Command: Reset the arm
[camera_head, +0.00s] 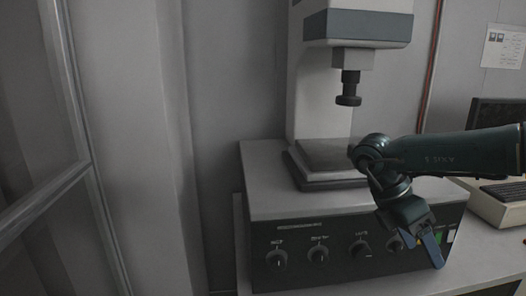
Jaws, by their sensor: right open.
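My right arm (440,152) comes in from the right edge and bends down at the wrist. My right gripper (424,244) hangs in front of the right part of the testing machine's front panel, with its blue fingers apart and nothing seen between them. The testing machine (270,204) has a light body, a dark plate (318,160) and a dark press head (349,92) above it. The arm's wrist covers part of the plate's right side. My left gripper is not in view.
Several knobs (277,258) line the machine's dark front panel. A keyboard (505,191) and a monitor (490,112) stand at the right on the light table (490,250). A metal frame (92,190) stands at the left. A paper sheet (503,46) hangs on the back wall.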

